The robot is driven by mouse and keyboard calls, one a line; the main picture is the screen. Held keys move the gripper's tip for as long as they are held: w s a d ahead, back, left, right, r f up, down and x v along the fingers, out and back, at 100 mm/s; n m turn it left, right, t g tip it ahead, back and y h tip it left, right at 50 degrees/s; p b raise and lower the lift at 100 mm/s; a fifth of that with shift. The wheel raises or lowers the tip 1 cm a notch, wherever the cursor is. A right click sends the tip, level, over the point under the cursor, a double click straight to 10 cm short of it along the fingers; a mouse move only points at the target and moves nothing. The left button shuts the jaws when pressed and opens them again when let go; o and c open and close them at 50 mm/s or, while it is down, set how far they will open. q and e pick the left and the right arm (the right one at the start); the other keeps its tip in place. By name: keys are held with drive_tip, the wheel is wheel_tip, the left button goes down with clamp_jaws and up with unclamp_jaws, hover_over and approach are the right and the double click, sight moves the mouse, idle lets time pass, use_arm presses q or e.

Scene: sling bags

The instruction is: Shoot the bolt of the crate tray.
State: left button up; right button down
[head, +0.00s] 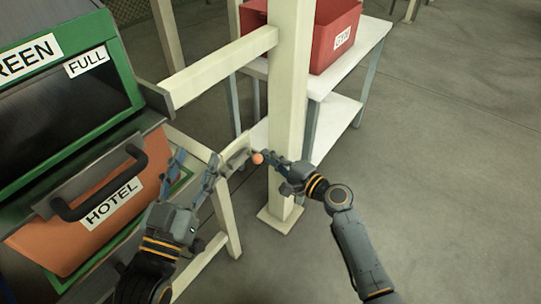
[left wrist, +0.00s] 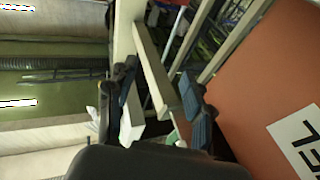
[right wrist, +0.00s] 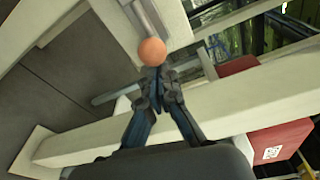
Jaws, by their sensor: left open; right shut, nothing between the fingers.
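The orange tray (head: 60,238) with a HOTEL label and dark handle sits low at the left; its front also shows in the left wrist view (left wrist: 260,90). The bolt's orange ball knob (head: 257,158) is by the cream post; in the right wrist view the knob (right wrist: 152,52) sits at the end of a grey metal rod (right wrist: 148,18). My right gripper (head: 266,158) is shut and empty, its fingertips (right wrist: 154,78) right at the knob; I cannot tell whether they touch. My left gripper (head: 196,162) is open and empty, beside the tray's right end.
A green-framed crate (head: 60,90) labelled GREEN and FULL stands above the tray. The cream post (head: 288,110) and its rails stand close to both grippers. Behind, a white table (head: 362,48) holds a red bin (head: 325,45). The floor at right is clear.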

use_arm(q)
drive_tip(key=f+g, duration=0.1)
drive_tip(key=f, duration=0.2)
drive_tip(key=f+g+y+p, duration=0.1)
drive_tip(key=shift+w+a+f+g, duration=0.15)
drive_tip(key=shift+a+f+g, duration=0.1)
drive_tip(key=shift+f+g, duration=0.05)
use_arm(e)
drive_tip(key=s+a, duration=0.2)
drive_tip(key=s, duration=0.1)
drive_tip(key=shift+a, duration=0.1)
use_arm(q)
drive_tip(key=shift+r, duration=0.1)
